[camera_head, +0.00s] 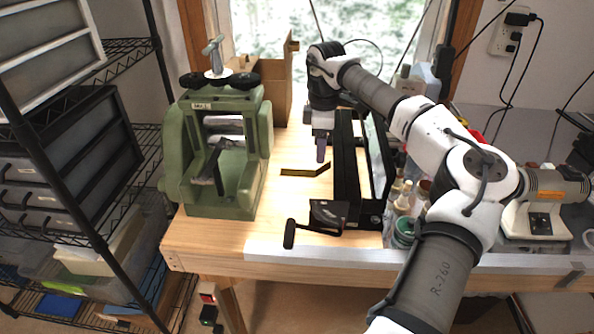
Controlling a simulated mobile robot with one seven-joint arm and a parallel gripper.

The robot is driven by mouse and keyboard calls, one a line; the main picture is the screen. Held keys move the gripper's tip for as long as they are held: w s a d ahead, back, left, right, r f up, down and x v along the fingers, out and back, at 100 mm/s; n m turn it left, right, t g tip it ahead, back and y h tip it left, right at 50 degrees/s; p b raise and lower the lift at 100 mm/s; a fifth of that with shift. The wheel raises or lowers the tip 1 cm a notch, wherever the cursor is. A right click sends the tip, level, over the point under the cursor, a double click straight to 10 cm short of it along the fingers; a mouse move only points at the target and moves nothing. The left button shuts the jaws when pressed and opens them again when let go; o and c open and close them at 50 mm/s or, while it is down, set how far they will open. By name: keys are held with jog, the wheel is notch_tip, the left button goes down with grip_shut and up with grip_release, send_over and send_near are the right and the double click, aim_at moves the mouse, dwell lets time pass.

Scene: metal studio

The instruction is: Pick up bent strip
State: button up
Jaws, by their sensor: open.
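The bent strip (304,171) is a thin, dark yellow-brown piece with an angled right end. It lies flat on the wooden bench top (277,220), between the green rolling mill and the black frame-like device. My gripper (321,152) points down above the bench, just behind and right of the strip's bent end, and does not touch the strip as far as I can see. It is open, with nothing visible in it, though the gap between its fingers is hard to make out from this side.
The green rolling mill (236,190) stands left of the strip. The black device (346,185) with a crank handle (289,234) stands close on the right. A cardboard box (280,85) is behind. Several small bottles (403,198) and a grinder (545,200) are farther right. The bench front is fairly clear.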

aim_at(318, 172)
jog(key=shift+s+a+f+p, duration=0.1)
jog(key=shift+f+p, duration=0.55)
jog(key=shift+f, duration=0.9)
jog(key=shift+s+a+f+p, duration=0.1)
jog(key=shift+f+p, duration=0.5)
jog(key=shift+f, duration=0.9)
jog(key=shift+c, duration=0.4)
jog(key=c, duration=1)
